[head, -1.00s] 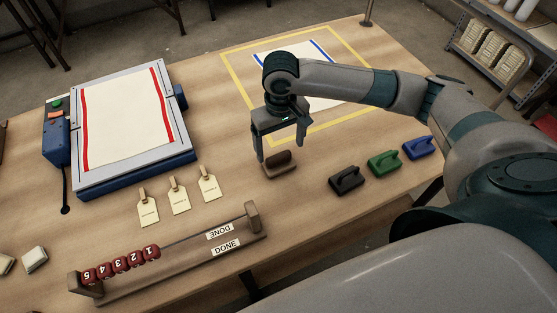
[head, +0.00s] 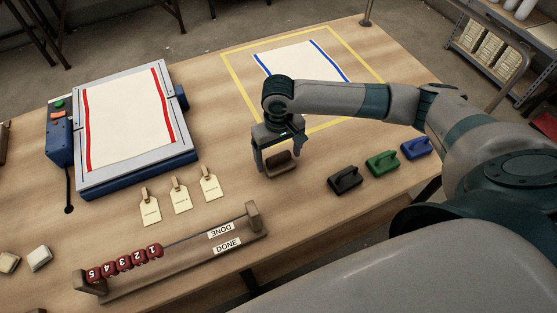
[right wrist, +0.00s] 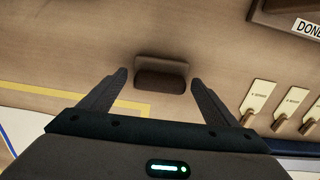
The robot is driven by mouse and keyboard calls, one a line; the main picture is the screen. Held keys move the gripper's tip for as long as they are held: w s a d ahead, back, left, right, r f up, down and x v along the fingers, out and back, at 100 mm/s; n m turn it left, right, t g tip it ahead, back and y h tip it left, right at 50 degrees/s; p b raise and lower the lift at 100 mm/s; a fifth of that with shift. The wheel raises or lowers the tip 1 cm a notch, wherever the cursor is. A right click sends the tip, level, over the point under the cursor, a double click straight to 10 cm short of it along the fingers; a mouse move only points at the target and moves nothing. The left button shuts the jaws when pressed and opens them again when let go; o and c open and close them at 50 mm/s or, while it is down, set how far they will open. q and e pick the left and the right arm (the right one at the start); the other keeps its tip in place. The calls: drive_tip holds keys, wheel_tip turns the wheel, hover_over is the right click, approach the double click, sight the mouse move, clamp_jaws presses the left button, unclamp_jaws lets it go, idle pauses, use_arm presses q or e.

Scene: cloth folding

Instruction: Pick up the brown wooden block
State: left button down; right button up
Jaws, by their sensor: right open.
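The brown wooden block (head: 280,164) has a raised handle and lies on the wooden table, left of the black, green and blue blocks. My right gripper (head: 277,168) is low over it, with its open fingers around the block's sides in the head view. In the right wrist view the block (right wrist: 161,76) shows ahead, centred between the two spread fingers of the gripper (right wrist: 160,80). The fingers do not appear to be closed on it. My left gripper is not in view.
Black (head: 345,180), green (head: 383,162) and blue (head: 415,148) handled blocks sit to the right. A white cloth with blue stripes (head: 300,62) lies in a yellow outline behind. Paper tags (head: 180,197) and a bead rack (head: 190,258) are at the left front.

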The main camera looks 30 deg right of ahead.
sight(278, 155)
idle(0.3)
drive_tip(key=c, duration=1.2)
drive_tip(key=shift+r, duration=0.15)
drive_tip(key=shift+r, duration=0.55)
wheel_tip(278, 155, up, 2)
drive_tip(key=shift+w+r+b, duration=0.1)
drive_tip(key=shift+r+b, duration=0.15)
drive_tip(key=shift+b, duration=0.4)
drive_tip(key=s+d+r, duration=0.2)
drive_tip(key=d, duration=0.1)
drive_tip(key=s+d+r+b, duration=0.1)
drive_tip(key=s+d+r, duration=0.1)
drive_tip(key=d, duration=0.1)
drive_tip(key=s+d+r+b, duration=0.1)
drive_tip(key=s+d+r, duration=0.1)
drive_tip(key=d+r, duration=0.1)
drive_tip(key=shift+s+d+r, duration=0.1)
drive_tip(key=shift+s+d, duration=0.2)
drive_tip(key=shift+s, duration=0.1)
drive_tip(key=o, duration=0.4)
